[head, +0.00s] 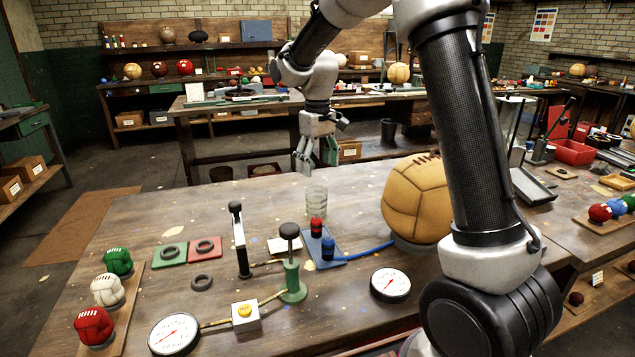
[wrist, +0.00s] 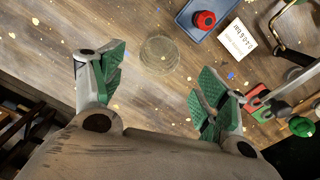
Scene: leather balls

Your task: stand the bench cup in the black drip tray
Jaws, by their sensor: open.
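The bench cup (head: 316,200), a clear see-through cup, stands upright near the far edge of the workbench in the head view. In the wrist view the cup (wrist: 160,54) shows as a pale round outline, beyond and roughly between the fingertips. My gripper (head: 316,158) hangs above the cup with green-padded fingers apart and nothing between them; it also shows in the wrist view (wrist: 160,78). A dark-rimmed tray (head: 533,188), which looks like the black drip tray, lies at the right beside my arm. Its left part is partly hidden by my arm.
A blue tray (head: 325,247) with red and dark blue pieces sits just in front of the cup. A large tan ball (head: 416,200) stands to the cup's right. A green pump (head: 291,270) and a black-handled lever (head: 239,240) stand nearer.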

